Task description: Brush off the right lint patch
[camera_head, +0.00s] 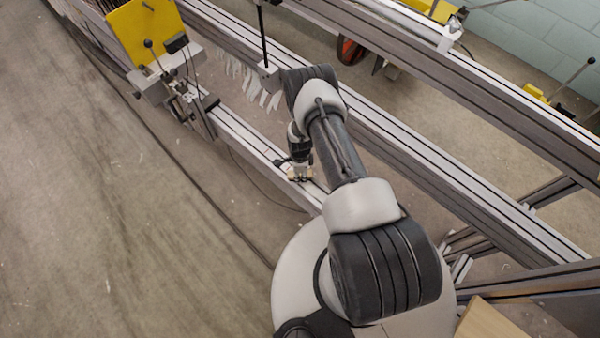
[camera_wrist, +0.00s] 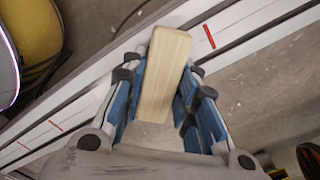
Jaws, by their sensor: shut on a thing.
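My gripper (camera_head: 300,175) is low over the light metal rail (camera_head: 255,143) in the head view. In the wrist view, my gripper (camera_wrist: 163,78) has its blue-lined fingers closed on the sides of a pale wooden block (camera_wrist: 163,75), which looks like the brush's back. No bristles show. The block extends over the white rail (camera_wrist: 255,32), which has red marks; contact cannot be told. I cannot make out a clear lint patch on the rail in either view; the block and my arm hide part of it.
A yellow machine plate (camera_head: 142,30) with levers stands at the rail's upper left end. White hanging strips (camera_head: 248,82) are beyond the rail. Long parallel beams (camera_head: 430,160) run to the right. Open concrete floor (camera_head: 100,220) lies at left.

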